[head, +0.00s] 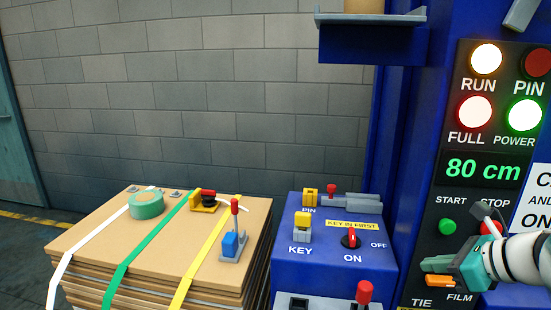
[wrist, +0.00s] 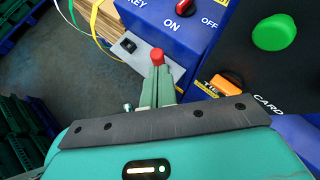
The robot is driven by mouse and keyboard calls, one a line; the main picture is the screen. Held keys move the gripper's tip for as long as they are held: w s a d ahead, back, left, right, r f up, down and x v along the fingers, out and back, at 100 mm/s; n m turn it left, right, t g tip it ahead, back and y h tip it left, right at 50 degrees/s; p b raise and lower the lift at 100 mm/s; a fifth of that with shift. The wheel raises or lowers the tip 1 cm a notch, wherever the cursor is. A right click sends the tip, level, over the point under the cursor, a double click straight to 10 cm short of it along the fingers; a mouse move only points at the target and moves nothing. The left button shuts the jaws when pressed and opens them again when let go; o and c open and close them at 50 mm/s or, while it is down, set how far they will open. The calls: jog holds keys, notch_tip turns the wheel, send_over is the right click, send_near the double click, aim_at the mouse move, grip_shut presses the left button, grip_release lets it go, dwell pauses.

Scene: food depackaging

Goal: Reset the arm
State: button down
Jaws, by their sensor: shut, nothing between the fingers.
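My gripper (head: 428,267) is teal with a white wrist and reaches in from the right edge in the head view. Its fingers point left, in front of the control panel (head: 420,225), just above the orange TIE button (head: 440,281). In the wrist view my gripper (wrist: 158,78) has its fingers together with nothing between them. A red knob (wrist: 157,56) shows just beyond the fingertips there; I cannot tell whether they touch. Part of the red STOP button (head: 488,228) is hidden behind my gripper.
A blue console (head: 335,262) has a yellow KEY (head: 302,220), a red ON/OFF switch (head: 351,238) and a red-knobbed lever (head: 364,292). A strapped cardboard stack (head: 110,250) holds green tape (head: 146,204) and tools. The RUN, FULL and POWER lamps are lit. A blue shelf (head: 370,45) juts out above.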

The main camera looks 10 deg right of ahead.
jog(key=s+a+f+n+g+h, duration=0.1)
jog(key=s+a+f+n, duration=0.1)
jog(key=a+n, duration=0.4)
jog(key=s+a+f+n+g+h, duration=0.1)
jog(key=s+a+n, duration=0.3)
jog(key=n, duration=0.9)
jog(key=s+a+f+n+g+h, duration=0.1)
jog(key=s+a+f+n+h, duration=0.1)
jog(key=a+n, duration=0.8)
jog(key=shift+s+f+g+h, duration=0.3)
jog(key=shift+s+f+h, duration=0.15)
jog(key=shift+f, duration=0.35)
